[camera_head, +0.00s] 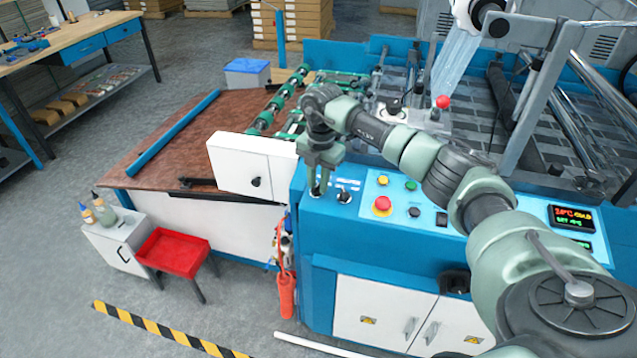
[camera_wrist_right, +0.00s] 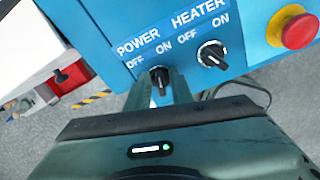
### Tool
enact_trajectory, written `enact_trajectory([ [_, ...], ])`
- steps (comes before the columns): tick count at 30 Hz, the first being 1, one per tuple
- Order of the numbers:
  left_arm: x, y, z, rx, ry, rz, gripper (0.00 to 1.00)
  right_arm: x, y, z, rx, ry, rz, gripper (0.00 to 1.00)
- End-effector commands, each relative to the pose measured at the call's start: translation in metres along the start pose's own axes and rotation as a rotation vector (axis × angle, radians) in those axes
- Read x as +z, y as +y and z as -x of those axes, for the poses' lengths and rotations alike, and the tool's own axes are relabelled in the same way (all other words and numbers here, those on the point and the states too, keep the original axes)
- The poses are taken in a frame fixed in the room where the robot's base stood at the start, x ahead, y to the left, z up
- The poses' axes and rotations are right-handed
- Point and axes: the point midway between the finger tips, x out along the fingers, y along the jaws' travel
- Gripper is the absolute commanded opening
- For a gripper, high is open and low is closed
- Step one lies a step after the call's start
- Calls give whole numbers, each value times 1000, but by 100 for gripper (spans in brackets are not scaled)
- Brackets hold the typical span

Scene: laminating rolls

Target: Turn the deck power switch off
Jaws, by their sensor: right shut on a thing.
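The deck power switch is a black rotary knob (camera_wrist_right: 159,76) under the label POWER with OFF and ON marks, on the machine's blue control panel (camera_wrist_right: 130,70). My right gripper (camera_wrist_right: 161,92) is shut on this knob, with one finger on each side of it. In the head view my right gripper (camera_head: 318,182) points down at the left end of the panel and mostly hides the knob. I cannot tell for sure which mark the knob points to. My left gripper is not in view.
The HEATER knob (camera_wrist_right: 212,54) sits close to the right of my fingers. A red emergency stop button (camera_head: 382,205) and a yellow button (camera_head: 383,180) are farther right. A white box (camera_head: 250,165) with a black knob stands just left of my gripper.

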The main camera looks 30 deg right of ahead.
Motion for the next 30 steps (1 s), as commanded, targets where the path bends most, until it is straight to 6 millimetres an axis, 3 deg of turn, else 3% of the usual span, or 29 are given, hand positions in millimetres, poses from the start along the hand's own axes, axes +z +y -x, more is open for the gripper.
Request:
enact_trajectory([
  [18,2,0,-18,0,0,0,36,-2,7,0,-106,-3,556,0],
  [30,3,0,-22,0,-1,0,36,-3,9,0,-148,-2,776,0],
])
